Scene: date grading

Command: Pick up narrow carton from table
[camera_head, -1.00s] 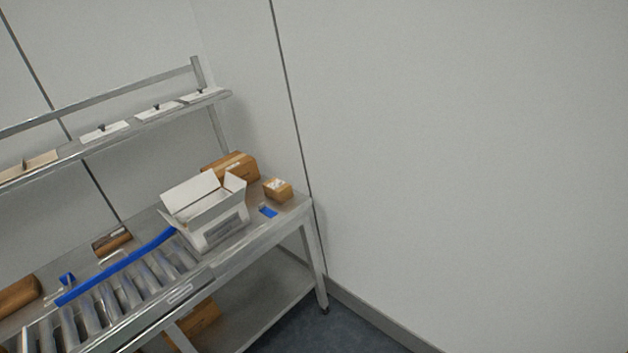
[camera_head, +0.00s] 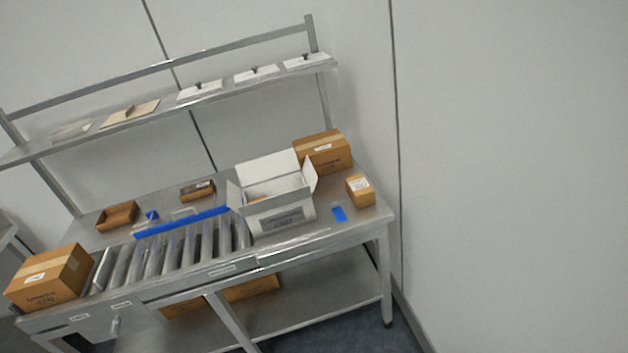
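A small, upright brown carton (camera_head: 360,191) with a white label stands at the right end of the metal table (camera_head: 362,216); it is the narrowest closed carton in view. A larger taped brown carton (camera_head: 323,153) stands behind it at the back right. Another taped brown carton (camera_head: 48,278) sits at the left end of the table by the rollers. The view does not settle which one the task names. My gripper is not in view.
An open white box (camera_head: 282,215) stands left of the small carton, with a blue item (camera_head: 339,213) between them. Rollers (camera_head: 170,252) and a blue rail (camera_head: 182,222) run along the table. Brown trays (camera_head: 117,216) lie behind. A shelf (camera_head: 165,97) spans above. The right wall is close.

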